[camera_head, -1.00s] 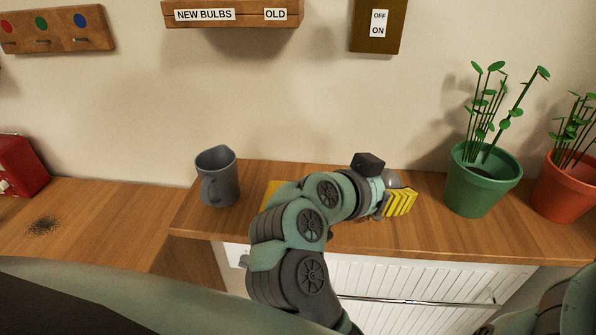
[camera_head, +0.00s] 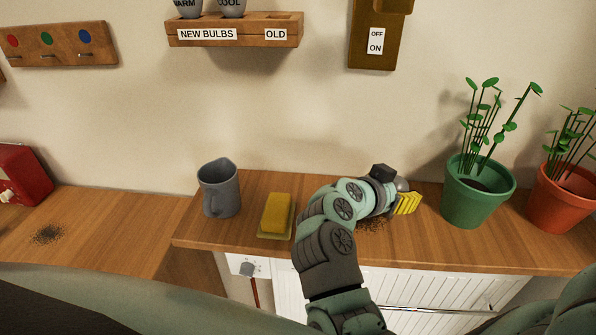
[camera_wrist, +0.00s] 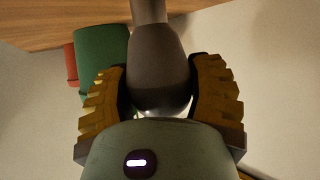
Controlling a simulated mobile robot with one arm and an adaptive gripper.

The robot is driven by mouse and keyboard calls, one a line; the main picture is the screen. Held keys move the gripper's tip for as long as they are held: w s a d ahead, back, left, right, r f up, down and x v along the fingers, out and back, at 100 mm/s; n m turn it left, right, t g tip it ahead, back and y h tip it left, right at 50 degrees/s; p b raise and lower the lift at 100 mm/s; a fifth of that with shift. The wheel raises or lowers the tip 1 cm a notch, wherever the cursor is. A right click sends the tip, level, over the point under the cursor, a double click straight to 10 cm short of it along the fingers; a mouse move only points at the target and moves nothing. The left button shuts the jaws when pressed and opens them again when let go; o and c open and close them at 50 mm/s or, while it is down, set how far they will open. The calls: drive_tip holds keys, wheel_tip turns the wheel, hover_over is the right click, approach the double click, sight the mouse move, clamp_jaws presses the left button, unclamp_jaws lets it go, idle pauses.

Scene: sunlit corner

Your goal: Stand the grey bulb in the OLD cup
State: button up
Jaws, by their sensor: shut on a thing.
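My gripper (camera_head: 406,203) has yellow ribbed fingers and is low over the right part of the wooden counter, left of the green pot. In the wrist view my gripper (camera_wrist: 160,98) is shut on the grey bulb (camera_wrist: 158,65), one finger on each side. Only a small grey part of the bulb (camera_head: 402,185) shows in the head view, behind the fingers. The OLD label (camera_head: 276,34) is on the right end of the wooden wall rack (camera_head: 250,36). The rack is far up and left of my gripper.
Bulbs marked WARM (camera_head: 187,7) and COOL (camera_head: 231,7) stand above the rack's NEW BULBS label. A grey mug (camera_head: 219,188) and yellow sponge (camera_head: 276,212) are on the counter (camera_head: 215,232). Green (camera_head: 478,195) and terracotta (camera_head: 562,200) plant pots stand right. A switch panel (camera_head: 377,40) is on the wall.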

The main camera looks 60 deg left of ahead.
drive_tip(key=shift+f+b, duration=0.25)
drive_tip(key=shift+b, duration=0.05)
drive_tip(key=o, duration=1.2)
drive_tip(key=shift+r, duration=0.1)
